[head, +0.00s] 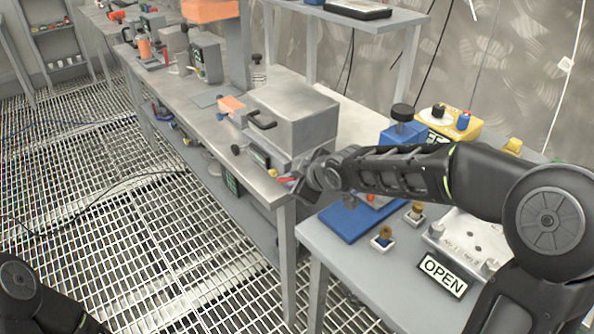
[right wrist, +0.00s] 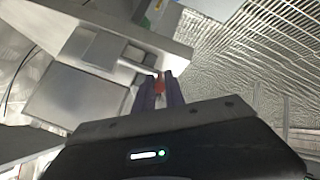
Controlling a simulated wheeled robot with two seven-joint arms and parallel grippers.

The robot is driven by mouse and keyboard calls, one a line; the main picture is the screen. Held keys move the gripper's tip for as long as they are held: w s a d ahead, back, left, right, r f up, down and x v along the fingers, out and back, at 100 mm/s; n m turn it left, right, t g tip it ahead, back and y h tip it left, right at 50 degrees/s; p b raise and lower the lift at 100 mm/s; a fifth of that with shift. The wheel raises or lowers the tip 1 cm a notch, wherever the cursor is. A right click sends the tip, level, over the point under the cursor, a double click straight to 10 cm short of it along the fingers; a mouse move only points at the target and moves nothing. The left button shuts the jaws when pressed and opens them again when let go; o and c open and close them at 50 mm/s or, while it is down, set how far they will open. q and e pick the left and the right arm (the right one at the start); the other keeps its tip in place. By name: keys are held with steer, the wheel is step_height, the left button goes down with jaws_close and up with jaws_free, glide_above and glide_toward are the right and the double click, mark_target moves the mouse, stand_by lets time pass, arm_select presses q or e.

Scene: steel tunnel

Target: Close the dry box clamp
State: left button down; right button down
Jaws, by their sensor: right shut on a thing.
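The dry box (head: 292,112) is a grey metal box on the long steel bench, with a black handle on its left face. My right arm reaches in from the right, and my right gripper (head: 287,184) is at the box's near end, by the bench corner. In the right wrist view its fingers (right wrist: 161,92) are shut on a small red tip (right wrist: 159,80), which looks like the clamp lever's end. A pale metal bar (right wrist: 128,53) runs beside that tip. My wrist hides most of the clamp in the head view. My left gripper is out of view.
A blue stand (head: 350,218), a yellow box (head: 452,123) and a block with an OPEN sign (head: 443,275) are on the nearer table to the right. An orange-topped block (head: 232,104) sits left of the dry box. The grating floor (head: 150,240) is largely clear.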

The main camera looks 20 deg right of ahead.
steer(key=shift+w+a+r+g+h+p, duration=0.15)
steer(key=shift+w+r+g+h+p, duration=0.15)
steer(key=shift+r+g+p, duration=0.55)
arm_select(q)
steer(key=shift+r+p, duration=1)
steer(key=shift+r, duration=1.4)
arm_select(e)
steer(key=shift+w+f+g, duration=0.15)
steer(key=shift+f+g, duration=0.1)
steer(key=shift+g, duration=0.1)
steer(key=c, duration=1.4)
jaws_free()
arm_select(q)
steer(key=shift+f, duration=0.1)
arm_select(e)
steer(key=a+v, duration=0.1)
steer(key=v, duration=0.6)
steer(key=shift+s+d+r, duration=0.25)
steer(key=shift+d, duration=0.15)
steer(key=shift+c, duration=0.4)
